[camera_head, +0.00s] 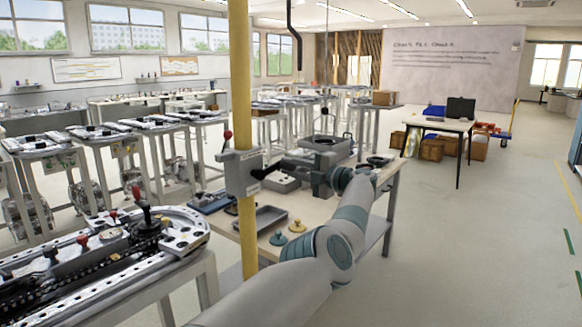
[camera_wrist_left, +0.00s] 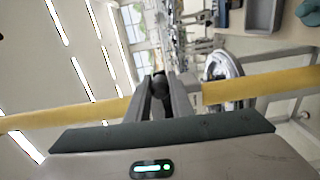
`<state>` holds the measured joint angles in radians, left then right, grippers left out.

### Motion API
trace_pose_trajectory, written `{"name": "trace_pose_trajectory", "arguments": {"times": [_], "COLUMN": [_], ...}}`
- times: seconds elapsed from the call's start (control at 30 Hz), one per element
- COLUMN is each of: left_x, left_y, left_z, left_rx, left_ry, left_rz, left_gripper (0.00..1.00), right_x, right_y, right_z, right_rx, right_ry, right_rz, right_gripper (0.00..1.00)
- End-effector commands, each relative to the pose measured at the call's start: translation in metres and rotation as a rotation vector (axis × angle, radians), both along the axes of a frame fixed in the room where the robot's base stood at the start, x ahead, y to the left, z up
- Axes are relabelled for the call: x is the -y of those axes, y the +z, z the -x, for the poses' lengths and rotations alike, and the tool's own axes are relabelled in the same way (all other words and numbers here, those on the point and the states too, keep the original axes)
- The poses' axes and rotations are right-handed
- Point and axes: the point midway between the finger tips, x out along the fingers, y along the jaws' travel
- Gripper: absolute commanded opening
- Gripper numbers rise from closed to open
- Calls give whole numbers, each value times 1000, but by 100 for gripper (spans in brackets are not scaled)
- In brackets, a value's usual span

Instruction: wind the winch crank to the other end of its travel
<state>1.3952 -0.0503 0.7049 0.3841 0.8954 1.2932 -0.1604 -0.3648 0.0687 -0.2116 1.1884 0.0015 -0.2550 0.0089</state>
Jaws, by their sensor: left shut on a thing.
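The winch is a grey box (camera_head: 240,172) fixed to a yellow post (camera_head: 241,80). A lever with a red knob (camera_head: 228,135) stands up at the box's left side. My left gripper (camera_head: 262,174) reaches in at the right side of the box, its dark fingers close to the box face. In the left wrist view, the left gripper's fingers (camera_wrist_left: 160,92) are shut on a dark round knob (camera_wrist_left: 158,84), which I take for the crank's grip. The crank's arm is hidden behind the fingers, so its angle cannot be told. My right gripper is out of view.
A wooden workbench (camera_head: 330,205) stands behind the post, with a grey tray (camera_head: 259,218) and small yellow and green knobbed parts (camera_head: 297,226) on it. A bench with a chain track (camera_head: 100,250) is at the lower left. The floor (camera_head: 470,240) on the right is clear.

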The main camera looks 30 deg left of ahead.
Motion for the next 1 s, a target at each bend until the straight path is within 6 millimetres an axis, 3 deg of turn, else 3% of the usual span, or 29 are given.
{"name": "trace_pose_trajectory", "arguments": {"times": [0.03,0.37,0.4,0.47,0.8,1.0], "left_x": [1,1,1,1,1,13], "left_y": [-8,-8,-8,-7,-4,-4], "left_z": [0,1,1,1,1,1], "left_rx": [-5,-4,-3,-3,0,2], "left_ry": [0,2,2,2,2,1], "left_rz": [7,8,8,7,4,3], "left_gripper": [0,0,30,38,38,38], "right_x": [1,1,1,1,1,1], "right_y": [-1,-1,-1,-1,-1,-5], "right_z": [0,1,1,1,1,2], "right_rx": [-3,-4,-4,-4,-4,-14], "right_ry": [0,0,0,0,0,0], "right_rz": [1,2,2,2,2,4], "right_gripper": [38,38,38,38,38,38]}}
